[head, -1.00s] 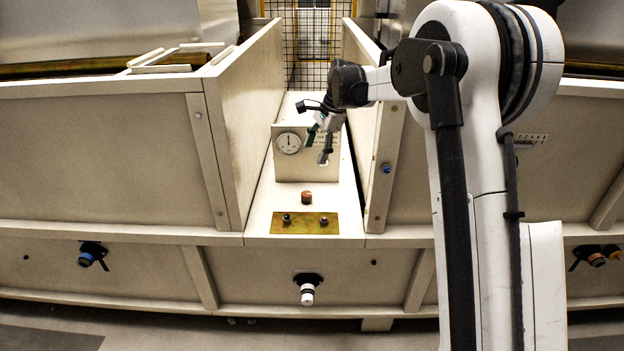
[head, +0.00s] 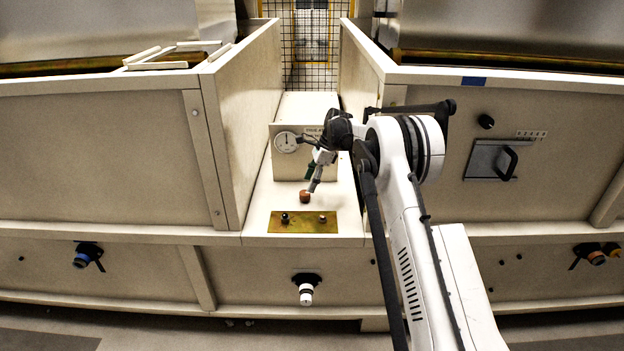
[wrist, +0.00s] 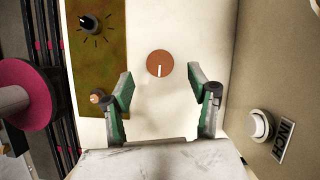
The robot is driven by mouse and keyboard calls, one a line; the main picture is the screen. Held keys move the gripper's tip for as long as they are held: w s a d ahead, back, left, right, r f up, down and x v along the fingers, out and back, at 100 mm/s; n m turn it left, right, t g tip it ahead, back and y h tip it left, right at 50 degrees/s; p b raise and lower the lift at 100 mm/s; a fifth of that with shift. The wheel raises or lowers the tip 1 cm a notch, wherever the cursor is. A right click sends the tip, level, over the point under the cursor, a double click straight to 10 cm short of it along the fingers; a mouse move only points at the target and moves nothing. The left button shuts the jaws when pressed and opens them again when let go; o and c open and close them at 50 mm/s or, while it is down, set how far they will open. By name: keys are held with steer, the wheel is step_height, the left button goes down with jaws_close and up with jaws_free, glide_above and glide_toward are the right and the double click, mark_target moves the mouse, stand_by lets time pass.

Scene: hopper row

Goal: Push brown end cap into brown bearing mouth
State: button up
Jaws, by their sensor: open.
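The brown end cap (head: 305,196) is a short round piece standing on the pale shelf, behind the brass plate. In the wrist view its round top (wrist: 160,64) shows a white line. My gripper (head: 313,187) is open just above it, with the green and grey fingers (wrist: 160,82) to either side in the wrist view. The cap appears between and beyond the fingertips, and I cannot tell the exact gap. A brown-ringed fitting (head: 597,258) on the lower front at far right looks like the brown bearing mouth.
The brass plate (head: 288,228) carries two small knobs. A gauge panel (head: 318,166) stands behind the cap. Tall side walls (head: 248,110) bound the bay.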

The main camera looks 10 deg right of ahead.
mark_target(304, 193)
steer(key=b+x, duration=0.1)
steer(key=x, duration=0.5)
steer(key=shift+c, duration=0.3)
steer(key=c, duration=1.1)
steer(key=o, duration=0.8)
steer(key=shift+r, duration=0.25)
steer(key=shift+r, duration=0.35)
